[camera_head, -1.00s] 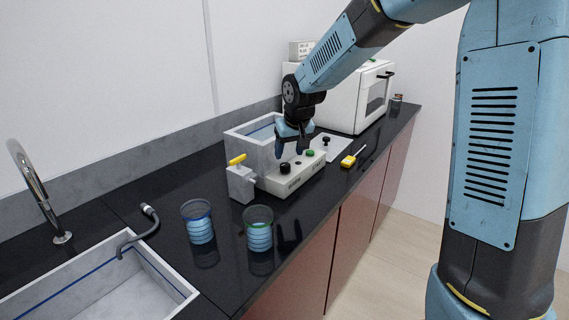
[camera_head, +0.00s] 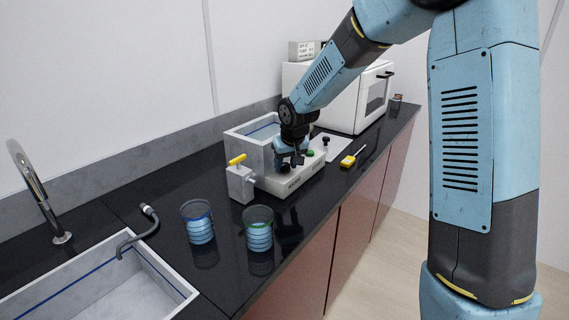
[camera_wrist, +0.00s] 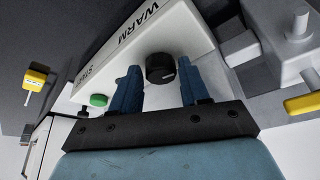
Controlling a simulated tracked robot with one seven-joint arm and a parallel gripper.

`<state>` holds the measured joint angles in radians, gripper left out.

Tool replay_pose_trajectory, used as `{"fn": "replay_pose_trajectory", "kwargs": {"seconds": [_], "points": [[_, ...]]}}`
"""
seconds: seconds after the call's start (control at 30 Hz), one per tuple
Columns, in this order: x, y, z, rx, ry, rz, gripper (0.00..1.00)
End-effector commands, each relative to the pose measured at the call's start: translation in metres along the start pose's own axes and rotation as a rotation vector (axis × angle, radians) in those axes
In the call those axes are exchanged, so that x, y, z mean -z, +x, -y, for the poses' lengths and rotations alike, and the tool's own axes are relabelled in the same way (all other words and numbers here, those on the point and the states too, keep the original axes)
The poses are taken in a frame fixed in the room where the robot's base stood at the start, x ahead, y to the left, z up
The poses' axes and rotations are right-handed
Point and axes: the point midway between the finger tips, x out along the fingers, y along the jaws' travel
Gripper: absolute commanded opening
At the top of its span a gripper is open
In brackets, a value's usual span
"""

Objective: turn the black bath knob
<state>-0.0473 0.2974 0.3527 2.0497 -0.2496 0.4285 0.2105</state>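The black bath knob (camera_wrist: 160,68) is a round dark knob with a pale mark, on the white front panel (camera_wrist: 120,62) lettered "WARM". My gripper (camera_wrist: 159,72) is open, with one blue finger on each side of the knob. A gap shows between the knob and the right finger; the left finger is closer, and I cannot tell if it touches. In the head view my gripper (camera_head: 289,161) is down at the panel of the water bath (camera_head: 252,147) and hides the black knob. A green knob (camera_wrist: 98,100) sits left of the fingers, also in the head view (camera_head: 310,154).
A grey block with a yellow handle (camera_head: 237,160) stands at the bath's near end. Two beakers, one blue-rimmed (camera_head: 200,229) and one green-rimmed (camera_head: 259,236), stand nearer. A yellow tool (camera_head: 348,160) lies to the right. A white oven (camera_head: 345,98) stands behind.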

Motion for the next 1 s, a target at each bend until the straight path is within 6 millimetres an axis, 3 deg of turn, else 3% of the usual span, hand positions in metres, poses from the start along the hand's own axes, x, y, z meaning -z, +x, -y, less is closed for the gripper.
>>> {"fn": "replay_pose_trajectory", "kwargs": {"seconds": [0.07, 0.4, 1.0], "points": [[0.0, -0.0001, 0.0001, 0.0, 0.0, 0.0, 0.37], [0.0, -0.0001, 0.0, 0.0, 0.0, 0.0, 0.04], [-0.0001, 0.0006, -0.0033, 0.082, -0.198, 0.002, 0.04]]}}
